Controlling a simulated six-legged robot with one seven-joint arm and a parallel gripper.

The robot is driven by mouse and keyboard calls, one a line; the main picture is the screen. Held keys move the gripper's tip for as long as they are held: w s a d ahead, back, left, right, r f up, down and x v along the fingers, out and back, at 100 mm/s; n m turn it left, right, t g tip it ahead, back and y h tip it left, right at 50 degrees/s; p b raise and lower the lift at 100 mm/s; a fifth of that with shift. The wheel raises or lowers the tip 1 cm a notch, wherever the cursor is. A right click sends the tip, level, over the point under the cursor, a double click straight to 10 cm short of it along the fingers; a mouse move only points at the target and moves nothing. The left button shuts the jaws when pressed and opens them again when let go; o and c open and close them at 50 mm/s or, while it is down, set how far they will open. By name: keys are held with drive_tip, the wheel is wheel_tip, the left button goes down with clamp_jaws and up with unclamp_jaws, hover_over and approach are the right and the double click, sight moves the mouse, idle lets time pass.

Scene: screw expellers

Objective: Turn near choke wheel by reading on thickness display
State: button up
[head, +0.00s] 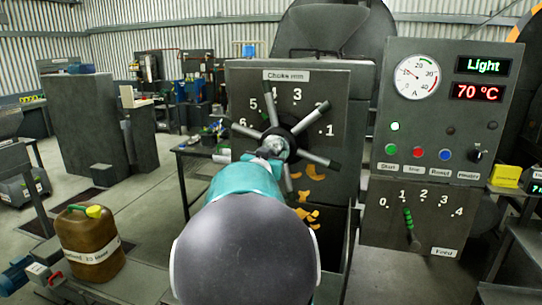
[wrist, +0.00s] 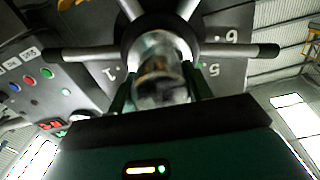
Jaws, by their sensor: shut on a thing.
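The choke wheel (head: 318,109), with a dark hub and several grey spokes, is on a dark panel marked "Choke mm" (head: 291,76) with a numbered scale. My gripper (head: 272,148) is at the wheel's centre, mostly hidden by my arm. In the wrist view the wheel (wrist: 235,50) fills the top, and my gripper (wrist: 160,88) has its dark green fingers on both sides of a shiny metal cylinder at the hub, shut on it. A green display (head: 483,66) on the right panel reads "Light". I cannot tell the wheel's exact setting.
A red display (head: 476,92) reads 70 °C beside a round gauge (head: 417,77). Below are several buttons and a green-handled feed lever (head: 409,222). Yellowish flakes (head: 308,213) lie below the wheel. A brown canister (head: 91,245) stands at left. Open floor is behind it.

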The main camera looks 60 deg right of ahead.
drive_tip(key=m, duration=1.7)
drive_tip(key=shift+f+m, duration=0.1)
drive_tip(key=shift+m, duration=0.2)
idle(0.4)
drive_tip(key=o, duration=1.4)
